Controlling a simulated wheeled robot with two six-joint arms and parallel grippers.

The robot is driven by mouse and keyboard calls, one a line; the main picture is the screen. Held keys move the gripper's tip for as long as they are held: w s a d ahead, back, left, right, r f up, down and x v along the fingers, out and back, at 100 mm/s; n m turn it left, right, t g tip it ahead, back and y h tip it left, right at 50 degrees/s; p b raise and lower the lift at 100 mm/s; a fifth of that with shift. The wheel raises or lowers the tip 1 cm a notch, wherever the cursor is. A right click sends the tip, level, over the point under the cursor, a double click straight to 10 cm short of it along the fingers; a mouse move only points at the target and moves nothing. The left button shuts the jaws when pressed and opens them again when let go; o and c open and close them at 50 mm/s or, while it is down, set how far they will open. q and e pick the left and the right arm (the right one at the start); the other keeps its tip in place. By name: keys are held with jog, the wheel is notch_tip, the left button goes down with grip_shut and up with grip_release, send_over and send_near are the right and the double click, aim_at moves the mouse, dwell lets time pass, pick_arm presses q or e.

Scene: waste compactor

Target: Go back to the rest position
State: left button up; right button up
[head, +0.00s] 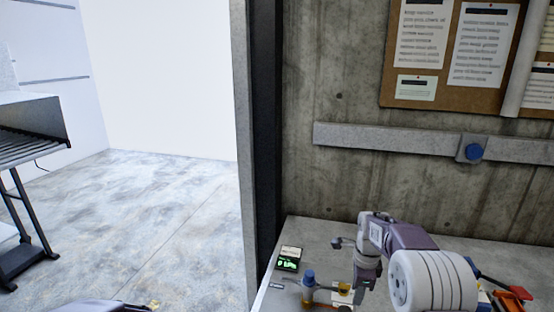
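My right arm reaches over the grey table at the lower right. Its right gripper (358,297) points down at the tabletop, beside a small jar with amber contents (342,289). The fingertips are small and partly hidden, so I cannot tell whether they are open or touching the jar. A part of my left arm shows at the bottom edge, left of the table. The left gripper (152,305) is mostly cut off by the frame, so its opening does not show.
The table (400,238) also carries a blue-capped bottle (308,288), a small device with a green display (288,259) and red-orange items (512,296). A concrete wall with a pinboard (429,86) stands behind. A roller conveyor (30,140) stands left; the floor between is clear.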

jog(key=s+a+r+n, duration=0.1)
jog(key=s+a+n, duration=0.1)
jog(key=s, duration=0.3)
jog(key=s+a+r+n, duration=0.2)
jog(key=s+n, duration=0.1)
jog(key=s, duration=0.3)
jog(key=s+a+f+n, duration=0.1)
jog(key=s+f+n, duration=0.5)
jog(key=s+n, duration=0.5)
jog(key=n, duration=0.4)
jog(key=shift+s+f, duration=0.15)
jog(key=shift+s, duration=0.25)
jog(key=shift+s, duration=0.1)
